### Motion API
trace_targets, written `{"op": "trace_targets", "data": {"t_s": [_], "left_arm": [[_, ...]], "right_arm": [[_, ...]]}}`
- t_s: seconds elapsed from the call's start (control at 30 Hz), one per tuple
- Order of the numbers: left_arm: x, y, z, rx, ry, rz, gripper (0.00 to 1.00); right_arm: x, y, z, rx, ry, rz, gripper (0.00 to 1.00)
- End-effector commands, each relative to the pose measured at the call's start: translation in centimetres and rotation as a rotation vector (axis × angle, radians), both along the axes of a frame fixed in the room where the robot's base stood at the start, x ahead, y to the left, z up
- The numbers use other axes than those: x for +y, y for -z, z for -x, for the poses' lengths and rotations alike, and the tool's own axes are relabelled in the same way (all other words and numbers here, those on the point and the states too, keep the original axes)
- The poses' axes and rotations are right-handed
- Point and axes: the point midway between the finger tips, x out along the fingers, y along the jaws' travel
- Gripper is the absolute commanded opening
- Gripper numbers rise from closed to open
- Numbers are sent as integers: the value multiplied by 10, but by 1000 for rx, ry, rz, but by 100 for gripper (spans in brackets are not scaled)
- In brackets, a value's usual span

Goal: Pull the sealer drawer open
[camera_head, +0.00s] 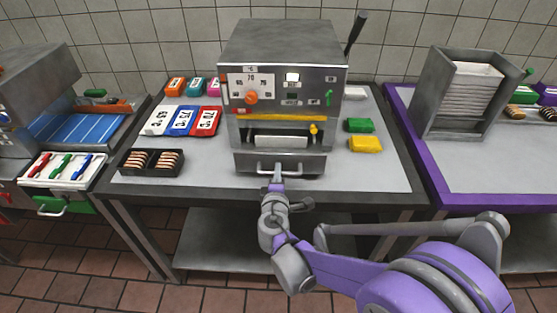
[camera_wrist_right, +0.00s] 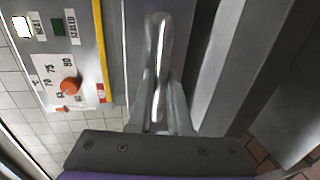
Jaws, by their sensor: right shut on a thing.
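The sealer (camera_head: 285,60) is a grey metal box on the middle table, with a dial, a yellow strip and a lever on its right side. Its drawer (camera_head: 250,163) is at the bottom front and carries a bar handle (camera_head: 262,171). My right gripper (camera_head: 278,178) reaches up to the middle of this handle. In the right wrist view the handle (camera_wrist_right: 158,60) runs between the two fingers, and the right gripper (camera_wrist_right: 160,118) is shut on it. Whether the drawer stands out from the body is hard to tell. My left gripper is not in view.
A purple-edged table (camera_head: 490,170) with a metal dispenser (camera_head: 470,92) stands at the right. Floor is free in front.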

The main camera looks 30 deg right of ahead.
Motion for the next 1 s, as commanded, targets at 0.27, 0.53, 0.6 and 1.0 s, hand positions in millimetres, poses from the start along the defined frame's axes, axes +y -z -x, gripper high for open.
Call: {"op": "trace_targets", "data": {"t_s": [0.27,0.53,0.6,1.0], "left_arm": [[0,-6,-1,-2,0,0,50],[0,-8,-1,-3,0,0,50],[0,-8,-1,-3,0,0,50],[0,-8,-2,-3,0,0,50]], "right_arm": [[44,-1,69,0,-6,2,0],[64,-1,104,-1,-3,1,0],[67,-1,108,-1,-3,1,0],[69,0,112,0,0,2,0]]}}
